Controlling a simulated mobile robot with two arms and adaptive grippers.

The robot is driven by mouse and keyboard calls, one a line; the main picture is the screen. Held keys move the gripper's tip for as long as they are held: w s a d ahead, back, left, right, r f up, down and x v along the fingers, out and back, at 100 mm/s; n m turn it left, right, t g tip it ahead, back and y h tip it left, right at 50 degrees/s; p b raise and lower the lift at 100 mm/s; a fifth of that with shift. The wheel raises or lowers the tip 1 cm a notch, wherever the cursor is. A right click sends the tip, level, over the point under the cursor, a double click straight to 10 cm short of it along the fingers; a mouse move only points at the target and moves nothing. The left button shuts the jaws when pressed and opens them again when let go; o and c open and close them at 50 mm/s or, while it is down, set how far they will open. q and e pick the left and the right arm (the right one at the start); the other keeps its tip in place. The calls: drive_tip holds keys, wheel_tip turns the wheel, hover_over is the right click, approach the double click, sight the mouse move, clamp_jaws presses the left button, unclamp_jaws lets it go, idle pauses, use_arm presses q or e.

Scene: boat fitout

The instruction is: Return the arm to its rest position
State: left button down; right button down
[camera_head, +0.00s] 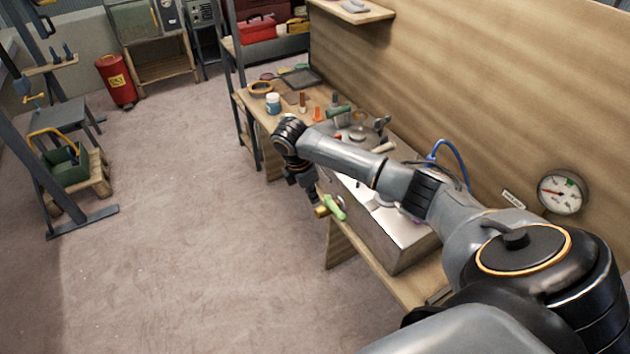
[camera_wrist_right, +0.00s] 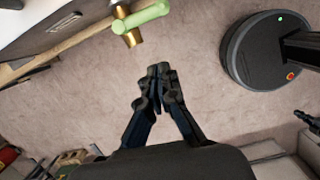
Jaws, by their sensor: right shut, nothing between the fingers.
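My right arm reaches from the lower right across the workbench (camera_head: 250,103) in the head view. Its gripper (camera_head: 308,203) hangs down beside the bench's front edge, over the floor. In the right wrist view the fingers (camera_wrist_right: 158,75) are closed together with nothing between them. A brass valve with a green handle (camera_head: 333,207) sticks out from the front of the metal box, close to the gripper. The valve also shows in the wrist view (camera_wrist_right: 135,22), apart from the fingertips. My left gripper does not show.
The metal sink-like box (camera_head: 397,252) stands on the bench, partly hidden behind my arm. Small tools and a jar (camera_head: 273,103) lie toward the far end. A pressure gauge (camera_head: 562,192) is on the wooden wall. The floor (camera_head: 190,220) left of the bench is clear.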

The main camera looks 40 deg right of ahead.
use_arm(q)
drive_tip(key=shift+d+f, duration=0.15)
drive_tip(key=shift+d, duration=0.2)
use_arm(e)
drive_tip(key=shift+w+a+r, duration=0.15)
drive_tip(key=shift+a+r, duration=0.25)
drive_tip(key=shift+r, duration=0.15)
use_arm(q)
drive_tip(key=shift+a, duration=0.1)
use_arm(e)
drive_tip(key=shift+d, duration=0.15)
